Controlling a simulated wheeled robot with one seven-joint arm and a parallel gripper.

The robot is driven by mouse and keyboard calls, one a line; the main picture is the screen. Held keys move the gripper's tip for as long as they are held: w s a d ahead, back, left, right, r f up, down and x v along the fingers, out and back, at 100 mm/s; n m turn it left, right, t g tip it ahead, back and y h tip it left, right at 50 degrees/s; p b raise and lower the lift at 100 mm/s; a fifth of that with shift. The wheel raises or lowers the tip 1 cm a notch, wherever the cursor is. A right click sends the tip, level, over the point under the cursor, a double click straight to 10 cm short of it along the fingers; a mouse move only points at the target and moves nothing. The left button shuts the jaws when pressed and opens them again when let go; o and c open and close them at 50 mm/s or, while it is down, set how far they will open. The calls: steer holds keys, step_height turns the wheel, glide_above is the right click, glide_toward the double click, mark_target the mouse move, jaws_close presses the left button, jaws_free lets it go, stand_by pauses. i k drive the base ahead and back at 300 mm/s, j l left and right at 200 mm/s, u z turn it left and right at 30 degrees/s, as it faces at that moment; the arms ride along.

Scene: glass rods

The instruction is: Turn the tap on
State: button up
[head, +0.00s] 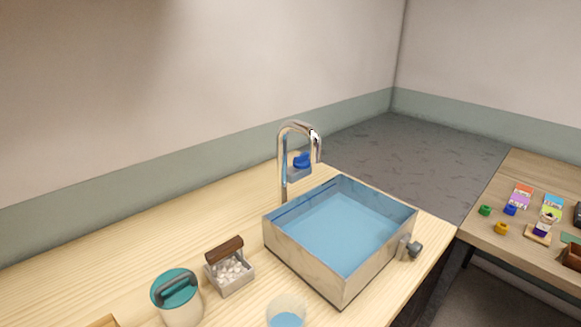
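The tap (283,172) is a shiny chrome gooseneck standing at the back left edge of a metal basin (303,268). Its spout curves over to the right, and I see no clear stream below it. The basin is a square box with blue, water-like contents. A dark grey knob (415,249) sticks out low on the basin's right side. A small blue object (302,160) shows behind the tap's neck; I cannot tell whether it belongs to the tap. My gripper is not in view.
On the light wooden counter (120,255) stand a teal-lidded pot (180,310), a small box of white pieces with a brown handle (231,277), and a clear cup with blue liquid (286,316). A second table (500,245) at right holds several small coloured items. The counter's left is clear.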

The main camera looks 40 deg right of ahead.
mark_target(301, 161)
steer(key=k+l, duration=0.1)
steer(key=l, duration=1)
steer(key=k+l, duration=0.15)
steer(key=l, duration=0.4)
